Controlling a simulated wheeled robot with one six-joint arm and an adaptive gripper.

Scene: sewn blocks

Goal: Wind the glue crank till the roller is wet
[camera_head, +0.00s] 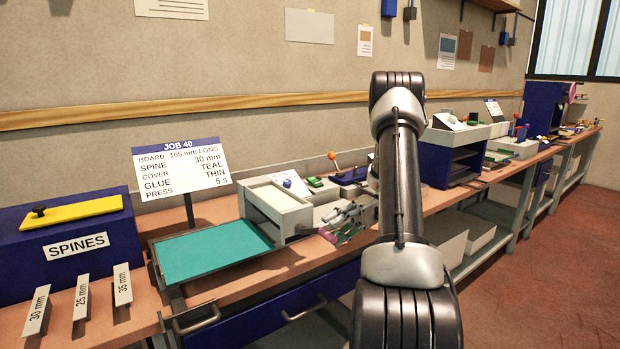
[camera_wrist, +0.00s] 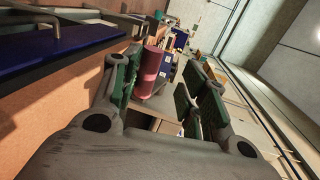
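My gripper (camera_head: 343,226) is stretched out over the front of the bench, right of the grey box, and is partly hidden by my forearm. In the wrist view my gripper (camera_wrist: 163,82) has its green-padded fingers apart. A pinkish-red cylinder (camera_wrist: 151,68), which looks like a crank grip, stands between the fingers, close to the left one. A gap shows between it and the right finger. The pink piece also shows in the head view (camera_head: 327,236). I cannot make out the roller or whether it is wet.
A grey box (camera_head: 281,216) with a teal sheet (camera_head: 213,250) before it stands left of my gripper. A blue SPINES box (camera_head: 65,262), a JOB 40 sign (camera_head: 182,167) and an orange-knobbed lever (camera_head: 332,155) are nearby. The floor at right is clear.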

